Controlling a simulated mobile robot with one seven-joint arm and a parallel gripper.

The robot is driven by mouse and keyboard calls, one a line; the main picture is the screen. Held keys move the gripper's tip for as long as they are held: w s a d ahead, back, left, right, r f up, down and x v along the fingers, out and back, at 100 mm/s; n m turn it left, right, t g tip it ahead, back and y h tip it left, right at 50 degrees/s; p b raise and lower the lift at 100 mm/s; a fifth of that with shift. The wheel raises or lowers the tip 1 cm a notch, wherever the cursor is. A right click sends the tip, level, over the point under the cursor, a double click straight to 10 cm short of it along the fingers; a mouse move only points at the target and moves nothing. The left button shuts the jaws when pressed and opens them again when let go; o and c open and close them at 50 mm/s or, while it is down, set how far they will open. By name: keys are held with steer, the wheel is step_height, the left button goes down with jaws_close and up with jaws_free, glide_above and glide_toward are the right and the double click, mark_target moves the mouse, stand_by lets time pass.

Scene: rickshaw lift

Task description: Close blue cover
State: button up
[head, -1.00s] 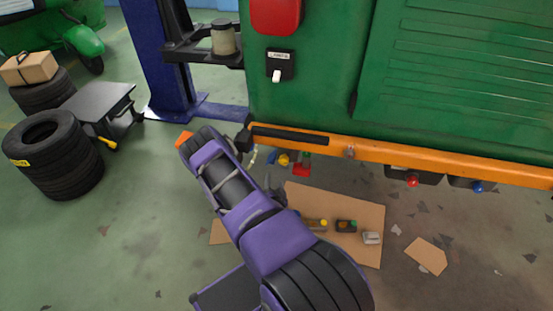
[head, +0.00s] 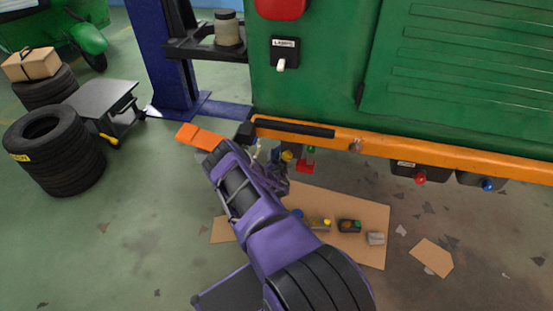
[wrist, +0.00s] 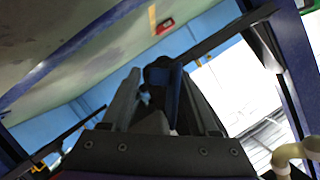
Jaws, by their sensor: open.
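In the wrist view my gripper (wrist: 159,74) has its two dark fingers apart, pointing away from the camera. A dark blue piece (wrist: 174,92) and a dark rounded part show between the fingers; I cannot tell whether they touch them. In the head view my gripper is not clearly visible, with my purple arm bent near the left end of the orange beam (head: 400,151). No part is clearly the blue cover. A blue knob (head: 488,185) sits on a dark box under the beam at the right. Another blue round piece (head: 297,214) shows beside my arm above the cardboard.
A green vehicle body (head: 325,70) stands above the beam. A red-knobbed box (head: 419,178) hangs under it. Cardboard (head: 372,212) with small parts lies on the floor. An orange block (head: 201,137), a blue lift post (head: 160,60) and stacked tires (head: 60,165) are left.

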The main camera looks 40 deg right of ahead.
steer(key=shift+w+d, duration=0.15)
jaws_close()
